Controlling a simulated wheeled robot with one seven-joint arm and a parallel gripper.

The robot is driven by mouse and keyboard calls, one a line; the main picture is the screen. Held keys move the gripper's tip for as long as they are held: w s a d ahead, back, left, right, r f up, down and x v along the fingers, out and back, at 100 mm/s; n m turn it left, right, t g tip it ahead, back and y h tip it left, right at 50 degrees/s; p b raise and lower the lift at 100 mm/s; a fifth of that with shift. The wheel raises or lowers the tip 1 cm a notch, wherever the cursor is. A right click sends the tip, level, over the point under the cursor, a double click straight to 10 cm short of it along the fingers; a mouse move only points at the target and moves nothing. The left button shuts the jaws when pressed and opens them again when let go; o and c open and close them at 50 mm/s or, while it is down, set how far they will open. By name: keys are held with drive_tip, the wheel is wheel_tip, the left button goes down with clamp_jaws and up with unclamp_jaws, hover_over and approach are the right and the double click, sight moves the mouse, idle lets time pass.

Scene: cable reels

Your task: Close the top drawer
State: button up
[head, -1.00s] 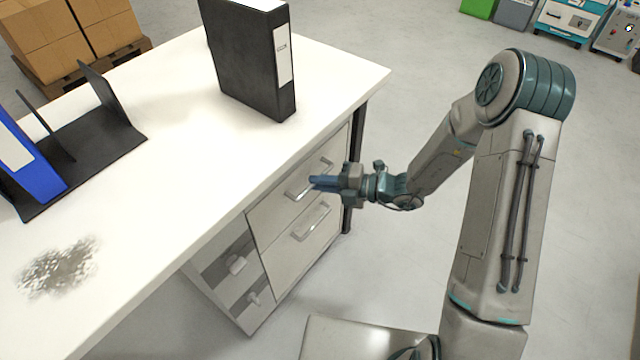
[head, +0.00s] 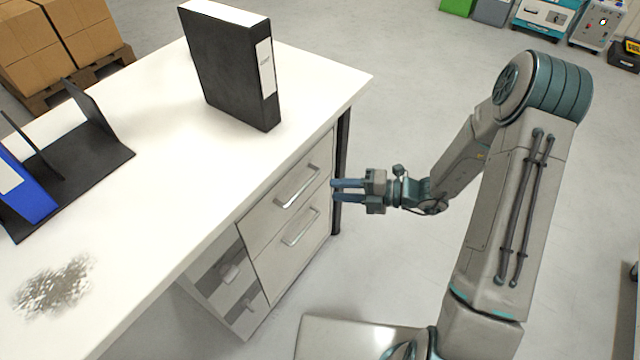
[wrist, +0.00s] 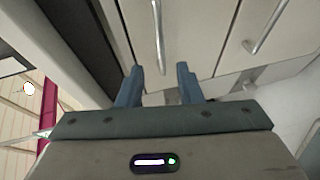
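The top drawer (head: 272,204) is in the white unit under the desk, with a silver bar handle (head: 297,187). Its front looks flush with the lower drawer (head: 290,250), without a clear gap. In the wrist view the top drawer's handle (wrist: 158,35) is ahead of my fingers, and the lower handle (wrist: 262,25) is to its right. My gripper (head: 346,190) is open and empty, to the right of the drawer fronts and apart from the handle. Its two blue fingers also show spread in the wrist view (wrist: 160,84).
The white desk (head: 170,160) overhangs the unit and carries a black binder (head: 240,75), a black rack (head: 100,155) with a blue binder, and a grey speckled patch (head: 55,287). A dark desk leg (head: 341,160) stands behind the unit.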

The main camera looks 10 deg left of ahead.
drive_tip(key=d, duration=0.3)
drive_tip(key=d+r, duration=0.1)
drive_tip(key=shift+s+d+p, duration=0.15)
drive_tip(key=shift+d+p, duration=0.25)
drive_tip(key=s+d+r+n+g+h+p, duration=0.15)
drive_tip(key=s+r+n+h+p, duration=0.35)
drive_tip(key=r+n, duration=0.55)
drive_tip(key=s+d+r+n+g+h+p, duration=0.1)
drive_tip(key=s+r+n+g+h+p, duration=0.2)
drive_tip(key=s+r+n+p, duration=0.55)
drive_tip(key=s+d+r+n+t+h+p, duration=0.1)
drive_tip(key=d+r+n+t+h+p, duration=0.2)
drive_tip(key=r+n, duration=0.6)
drive_tip(key=s+d+r+n+t+h+p, duration=0.1)
drive_tip(key=d+r+n+t+h+p, duration=0.2)
drive_tip(key=r+n, duration=0.6)
drive_tip(key=d+r+h+p, duration=0.2)
drive_tip(key=d+r, duration=0.1)
drive_tip(key=shift+s+d+r, duration=0.2)
drive_tip(key=shift+s+d, duration=0.05)
drive_tip(key=shift+d, duration=0.1)
